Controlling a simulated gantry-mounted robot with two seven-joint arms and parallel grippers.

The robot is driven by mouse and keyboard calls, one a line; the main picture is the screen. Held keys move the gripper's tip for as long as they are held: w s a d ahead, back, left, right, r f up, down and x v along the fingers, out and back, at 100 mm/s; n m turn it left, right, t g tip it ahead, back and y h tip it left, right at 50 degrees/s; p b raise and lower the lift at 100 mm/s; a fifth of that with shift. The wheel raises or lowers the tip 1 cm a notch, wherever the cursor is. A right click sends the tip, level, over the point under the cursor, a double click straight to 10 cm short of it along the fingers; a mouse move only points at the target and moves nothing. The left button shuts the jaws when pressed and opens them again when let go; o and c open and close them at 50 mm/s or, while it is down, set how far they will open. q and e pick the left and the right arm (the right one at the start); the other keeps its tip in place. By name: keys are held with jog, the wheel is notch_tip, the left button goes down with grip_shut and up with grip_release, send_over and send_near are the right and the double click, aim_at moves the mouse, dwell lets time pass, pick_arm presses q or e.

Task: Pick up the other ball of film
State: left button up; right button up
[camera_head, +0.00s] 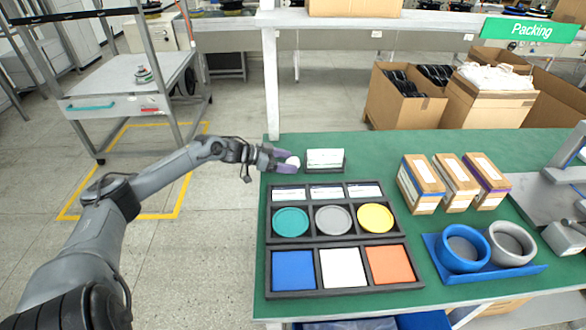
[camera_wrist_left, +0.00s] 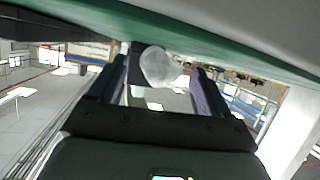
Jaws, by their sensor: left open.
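A small whitish ball of film (camera_head: 293,161) is at the far left edge of the green table, just left of a small card holder. My left gripper (camera_head: 282,160) reaches in from the left, and its purple fingers are beside the ball. In the left wrist view the ball (camera_wrist_left: 157,66) shows between the tips of the two open fingers (camera_wrist_left: 162,80), nearer the left finger. I cannot tell whether a finger touches it. I see no second ball. My right gripper is not in view.
A card holder (camera_head: 325,160) stands close right of the ball. A black tray (camera_head: 263,250) with coloured discs and squares lies in front. Small boxes (camera_head: 421,184) and a blue tray (camera_head: 520,270) with two rings are to the right. Green table between them is clear.

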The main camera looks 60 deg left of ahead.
pick_arm(q)
jog(key=shift+b+x, duration=0.35)
jog(key=shift+x, duration=0.45)
jog(key=c, duration=1.1)
